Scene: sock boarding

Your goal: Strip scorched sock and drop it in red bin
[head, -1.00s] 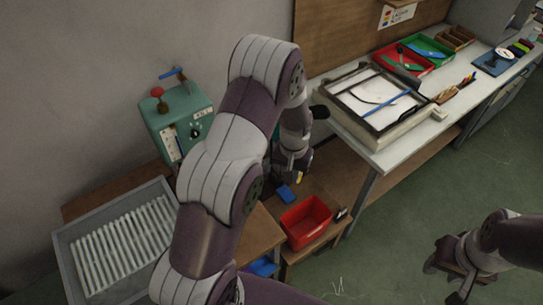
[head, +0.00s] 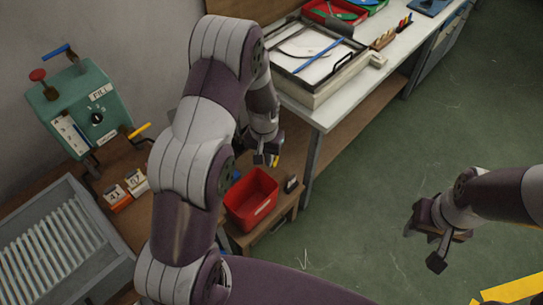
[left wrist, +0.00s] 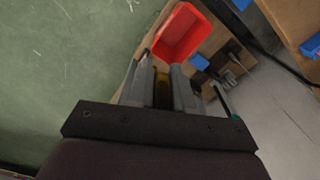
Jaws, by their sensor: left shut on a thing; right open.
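A red bin (head: 239,207) stands on a low wooden stand in the lower middle of the head view. It also shows at the top of the left wrist view (left wrist: 178,35), just beyond the fingertips. My left gripper (head: 267,158) is above the bin's far side in the head view. In the left wrist view its fingers (left wrist: 164,85) are shut on a brownish-yellow strip (left wrist: 162,92), which looks like the scorched sock. Most of it is hidden between the fingers. My right gripper (head: 422,246) is open and empty over the floor at the right.
A green machine marked FILL (head: 82,105) stands at left, beside a grey ribbed tray (head: 62,245) and number cards (head: 125,190). A white workbench (head: 330,112) carries a framed tray (head: 310,60). Green floor (head: 370,180) is open at right. A yellow edge (head: 510,290) shows at bottom right.

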